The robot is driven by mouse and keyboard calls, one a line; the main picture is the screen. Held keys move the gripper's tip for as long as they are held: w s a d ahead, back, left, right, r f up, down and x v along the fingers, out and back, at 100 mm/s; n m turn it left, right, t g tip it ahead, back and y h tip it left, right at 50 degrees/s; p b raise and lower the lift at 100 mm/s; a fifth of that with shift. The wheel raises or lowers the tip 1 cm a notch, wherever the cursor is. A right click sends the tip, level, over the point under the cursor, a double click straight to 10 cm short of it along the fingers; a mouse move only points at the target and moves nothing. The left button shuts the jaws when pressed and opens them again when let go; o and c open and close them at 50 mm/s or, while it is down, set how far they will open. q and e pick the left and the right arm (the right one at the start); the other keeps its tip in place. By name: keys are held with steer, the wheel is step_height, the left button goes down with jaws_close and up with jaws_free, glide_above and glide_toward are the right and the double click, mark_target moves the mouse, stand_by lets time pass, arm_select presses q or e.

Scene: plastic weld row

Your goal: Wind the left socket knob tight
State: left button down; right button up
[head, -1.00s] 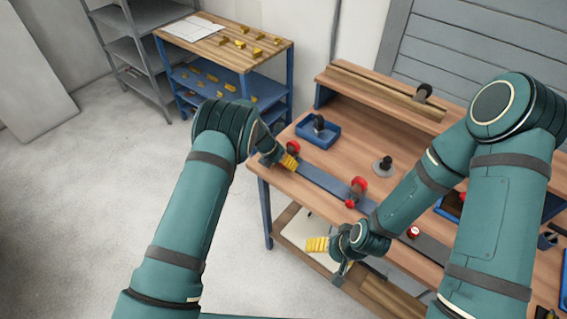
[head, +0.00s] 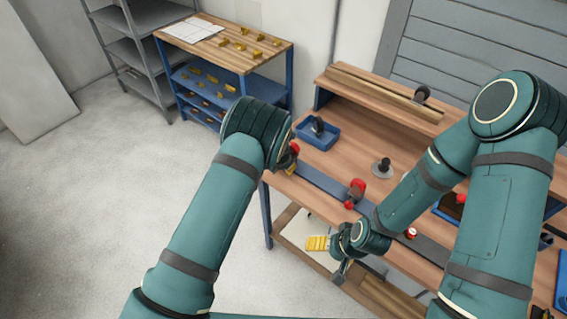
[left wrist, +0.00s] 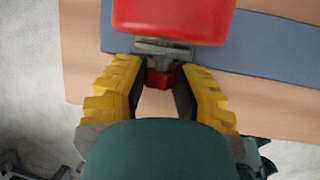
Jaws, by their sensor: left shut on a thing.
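The left socket is a red block (left wrist: 172,20) on a grey bracket (left wrist: 160,47) at the top of the left wrist view. Its small red knob (left wrist: 158,80) sits below the bracket, between the yellow fingers of my left gripper (left wrist: 162,72), which is shut on it. My palm hides the lower part of the grip. In the head view the red socket (head: 294,148) shows at the bench's left end, and my left arm covers most of the gripper there. My right gripper (head: 317,243) hangs by the bench's front edge, its opening unclear.
A blue-grey rail (head: 322,184) runs along the wooden bench (head: 345,145). A second red socket (head: 356,192) stands midway on it. A blue tray (head: 318,134) and a grey round base with a black knob (head: 382,168) stand behind.

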arm_select(q)
steer(key=shift+s+f+t+y, duration=0.1)
steer(key=shift+t+y, duration=0.2)
steer(key=c, duration=0.7)
jaws_free()
steer(key=v, duration=1.2)
